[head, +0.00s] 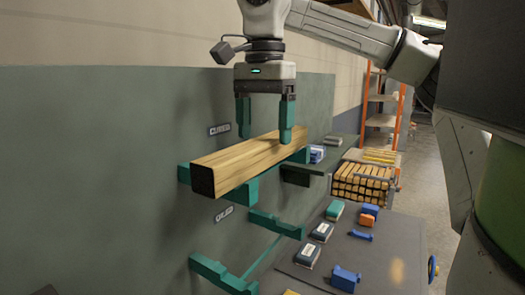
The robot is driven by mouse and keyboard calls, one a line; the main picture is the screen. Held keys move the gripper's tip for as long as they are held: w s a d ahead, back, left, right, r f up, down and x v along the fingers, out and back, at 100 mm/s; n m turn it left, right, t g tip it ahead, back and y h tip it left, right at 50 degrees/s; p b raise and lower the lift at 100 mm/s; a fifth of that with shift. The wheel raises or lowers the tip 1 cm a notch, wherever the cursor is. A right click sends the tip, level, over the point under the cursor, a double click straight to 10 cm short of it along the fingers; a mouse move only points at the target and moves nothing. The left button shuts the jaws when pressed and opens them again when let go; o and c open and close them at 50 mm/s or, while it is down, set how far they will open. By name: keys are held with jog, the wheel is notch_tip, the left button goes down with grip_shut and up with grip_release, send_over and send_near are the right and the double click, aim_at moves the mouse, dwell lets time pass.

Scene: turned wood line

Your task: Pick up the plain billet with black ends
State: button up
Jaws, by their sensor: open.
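The plain billet (245,162) is a long square wooden bar. My gripper (264,137) is open above the far half of the billet, pointing down. One finger is on the wall side and the other is on the near right side, its tip overlapping the billet in the picture. I cannot tell whether the fingers touch it.
Lower teal brackets (223,275) are empty. A dark table (385,262) at lower right holds several small blue, green and orange blocks. Behind it is a stack of wooden billets (362,187). An orange-framed shelf (384,112) stands farther back. The wall panel (100,170) is close on the left.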

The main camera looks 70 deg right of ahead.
aim_at(263, 140)
jog(key=shift+a+f, duration=0.15)
jog(key=shift+f, duration=1.45)
jog(key=c, duration=1.3)
jog(key=shift+c, duration=0.4)
jog(key=shift+r, duration=0.15)
